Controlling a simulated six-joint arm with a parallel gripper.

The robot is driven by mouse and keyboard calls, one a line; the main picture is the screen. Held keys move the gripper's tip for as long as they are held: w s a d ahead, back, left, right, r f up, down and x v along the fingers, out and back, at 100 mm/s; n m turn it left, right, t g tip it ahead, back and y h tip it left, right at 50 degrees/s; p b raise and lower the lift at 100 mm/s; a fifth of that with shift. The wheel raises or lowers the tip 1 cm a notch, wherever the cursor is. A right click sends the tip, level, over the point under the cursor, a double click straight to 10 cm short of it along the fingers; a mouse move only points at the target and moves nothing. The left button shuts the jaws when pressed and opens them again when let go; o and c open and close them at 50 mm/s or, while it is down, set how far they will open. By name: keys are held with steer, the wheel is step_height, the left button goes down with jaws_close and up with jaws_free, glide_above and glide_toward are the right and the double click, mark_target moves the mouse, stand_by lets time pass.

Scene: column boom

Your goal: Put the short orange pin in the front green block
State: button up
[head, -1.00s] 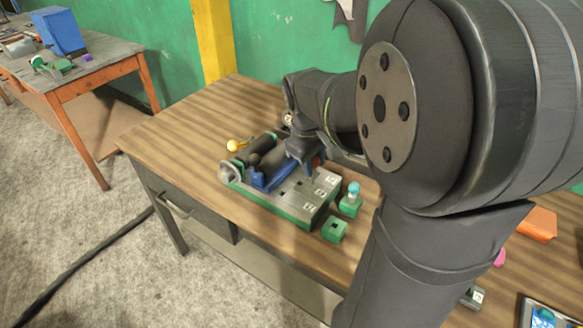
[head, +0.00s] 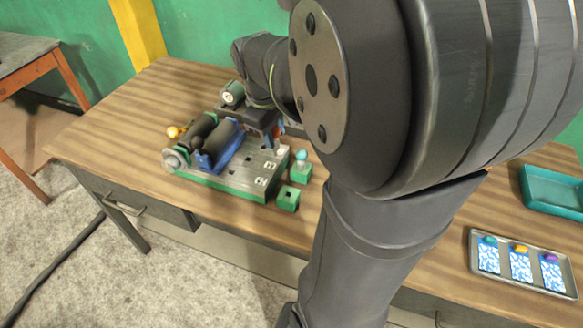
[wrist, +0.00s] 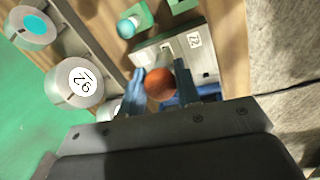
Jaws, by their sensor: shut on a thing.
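My gripper (wrist: 160,88) has its two blue fingers shut on an orange pin, whose round orange head (wrist: 159,84) shows between the fingertips in the wrist view. The pin's lower part is hidden, so I cannot tell whether it is clear of the fixture below. In the head view my gripper (head: 270,130) is over the back right of the grey fixture, partly hidden by my arm. The front green block (head: 288,198) stands on the table beside the fixture's right end, its dark square hole empty. Behind it, another green block (head: 301,174) holds a cyan-topped pin (head: 301,155).
The fixture (head: 225,186) has a green base, a blue cradle (head: 205,162) and dark rollers. A metal tray (head: 520,264) with coloured pieces and a teal tray (head: 552,190) are at the right. The table's front left is clear.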

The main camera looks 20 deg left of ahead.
steer(key=s+d+f, duration=0.2)
steer(key=d+f, duration=0.2)
steer(key=f, duration=0.4)
steer(key=shift+s+d+f, duration=0.3)
steer(key=shift+s+f, duration=0.1)
steer(key=shift+f, duration=0.25)
stand_by(1.0)
steer(key=shift+f, duration=0.55)
steer(key=shift+f, duration=0.15)
steer(key=shift+f, duration=0.6)
stand_by(0.4)
steer(key=o, duration=1)
